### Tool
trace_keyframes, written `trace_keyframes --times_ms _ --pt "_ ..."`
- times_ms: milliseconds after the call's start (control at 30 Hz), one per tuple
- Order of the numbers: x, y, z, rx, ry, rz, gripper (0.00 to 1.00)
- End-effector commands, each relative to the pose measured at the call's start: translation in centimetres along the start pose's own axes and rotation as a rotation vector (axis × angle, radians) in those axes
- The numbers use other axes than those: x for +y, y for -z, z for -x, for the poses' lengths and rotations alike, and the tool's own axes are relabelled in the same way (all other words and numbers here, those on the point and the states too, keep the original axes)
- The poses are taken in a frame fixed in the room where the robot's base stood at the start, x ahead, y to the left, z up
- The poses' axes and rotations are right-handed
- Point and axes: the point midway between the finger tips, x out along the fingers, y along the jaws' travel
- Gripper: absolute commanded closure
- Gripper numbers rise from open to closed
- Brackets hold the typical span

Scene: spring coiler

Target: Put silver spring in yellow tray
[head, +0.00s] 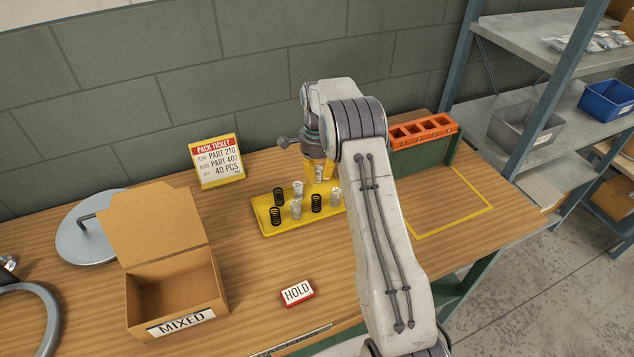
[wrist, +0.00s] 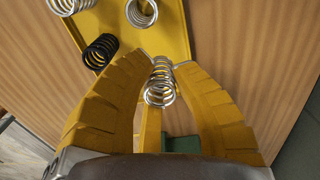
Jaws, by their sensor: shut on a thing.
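My gripper (head: 318,168) has yellow fingers and is shut on a silver spring (wrist: 160,82). The held spring stands between the fingertips in the wrist view, and part of it shows below the fingers in the head view (head: 319,174). The yellow tray (head: 262,228) lies on the bench. My gripper is at the tray's far right end, and the held spring overlaps the tray's edge in the wrist view. I cannot tell its exact height. The tray (wrist: 173,22) holds several silver springs (head: 296,209) and black springs (head: 278,197). My arm hides the tray's right end.
An open cardboard box (head: 176,283) marked MIXED stands at the left front. A HOLD block (head: 297,292) lies in front of the tray. A pack ticket (head: 217,161) stands behind. An orange rack (head: 424,131) and a yellow outlined area (head: 462,218) are at right.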

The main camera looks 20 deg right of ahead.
Motion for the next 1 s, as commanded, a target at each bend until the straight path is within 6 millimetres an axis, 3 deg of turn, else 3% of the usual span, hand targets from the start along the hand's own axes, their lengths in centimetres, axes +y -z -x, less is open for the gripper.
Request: trace_keyframes --times_ms 367,800,833,1000 --pt "0.0 0.0 -3.4 -0.001 -0.003 0.000 1.00" --pt "0.0 0.0 -4.1 0.000 -0.001 0.000 1.00" --pt "0.0 0.0 -4.0 0.000 0.000 0.000 0.73" --pt "0.0 0.0 -4.0 0.000 -0.001 0.000 0.58"
